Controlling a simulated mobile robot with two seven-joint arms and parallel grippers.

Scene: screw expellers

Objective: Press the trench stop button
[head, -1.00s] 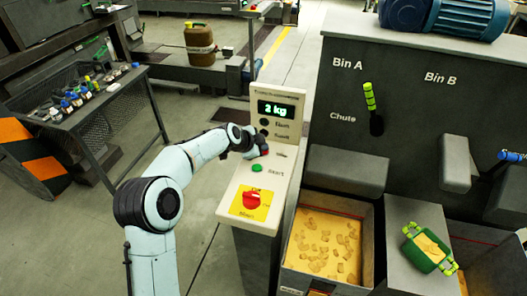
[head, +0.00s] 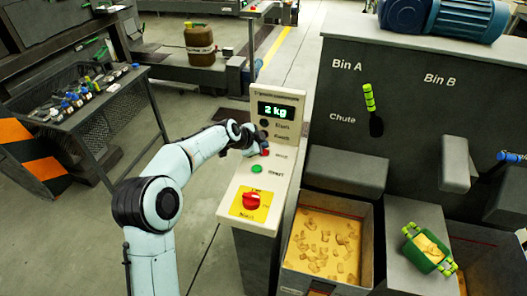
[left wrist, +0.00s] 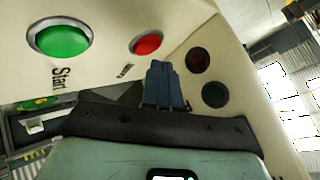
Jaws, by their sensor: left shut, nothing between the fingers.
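The red button (head: 265,152) sits on the sloped cream control panel (head: 233,203), above the green Start button (head: 257,169). In the left wrist view the red button (left wrist: 147,43) is round, with a small label beside it, and the green Start button (left wrist: 62,40) is to its left. My left gripper (head: 257,146) is at the red button in the head view and partly covers it. In the left wrist view its blue fingers (left wrist: 164,76) are together and empty, just below and right of the red button. Whether they touch the panel is unclear. My right gripper is out of view.
A display (head: 279,110) reads 2 kg. A larger red button (head: 250,201) on a yellow plate stands at the panel's front. To the right are a bin of chips (head: 365,258) and a green container (head: 429,250). A workbench (head: 60,110) with tools stands left.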

